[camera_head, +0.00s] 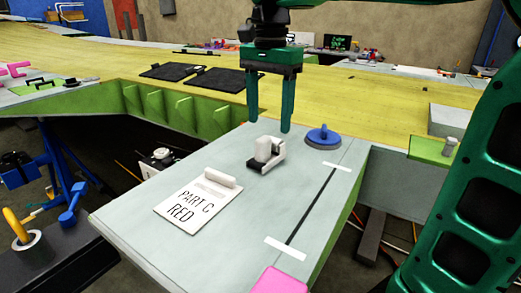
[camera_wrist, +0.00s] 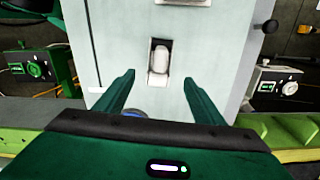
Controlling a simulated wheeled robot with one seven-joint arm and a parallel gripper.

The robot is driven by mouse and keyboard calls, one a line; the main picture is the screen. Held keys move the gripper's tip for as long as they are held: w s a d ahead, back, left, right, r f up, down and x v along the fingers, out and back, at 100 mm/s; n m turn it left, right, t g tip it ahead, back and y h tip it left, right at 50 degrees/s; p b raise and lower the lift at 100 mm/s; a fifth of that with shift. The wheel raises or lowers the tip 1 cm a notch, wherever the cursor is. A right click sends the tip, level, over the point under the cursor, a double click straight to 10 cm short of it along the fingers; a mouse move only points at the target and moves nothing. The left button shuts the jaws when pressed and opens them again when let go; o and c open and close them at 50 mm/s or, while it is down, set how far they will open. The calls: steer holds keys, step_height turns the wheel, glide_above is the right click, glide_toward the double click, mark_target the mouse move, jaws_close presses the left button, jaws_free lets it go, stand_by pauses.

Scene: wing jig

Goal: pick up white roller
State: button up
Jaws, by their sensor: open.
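The white roller (camera_head: 263,150) sits in a small white holder with a dark base on the grey table panel, right of the sign reading "PART C RED". In the wrist view the white roller (camera_wrist: 159,58) lies just ahead of the fingertips, roughly centred between them. My gripper (camera_head: 270,126) is open and empty, with its two green fingers pointing down above the panel. In the head view they are a little behind the roller. The open gripper (camera_wrist: 159,78) also shows in the wrist view. No finger appears to touch the roller.
A blue round-handled tool (camera_head: 323,136) stands close to the right of the fingers. The white sign (camera_head: 197,203) with its rounded clip lies left of the roller. A black line with white tape crosses the right side. A pink object (camera_head: 279,281) is at the front edge.

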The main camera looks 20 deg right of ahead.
mark_target(264, 135)
steer(key=f, duration=0.2)
steer(key=a+f, duration=0.1)
steer(key=f, duration=0.1)
steer(key=shift+f, duration=0.25)
steer(key=shift+s+d+f, duration=0.1)
steer(key=shift+d+f, duration=0.05)
steer(key=shift+f, duration=1.1)
steer(key=shift+s+d+f, duration=0.1)
steer(key=shift+f, duration=1.1)
steer(key=c, duration=1.2)
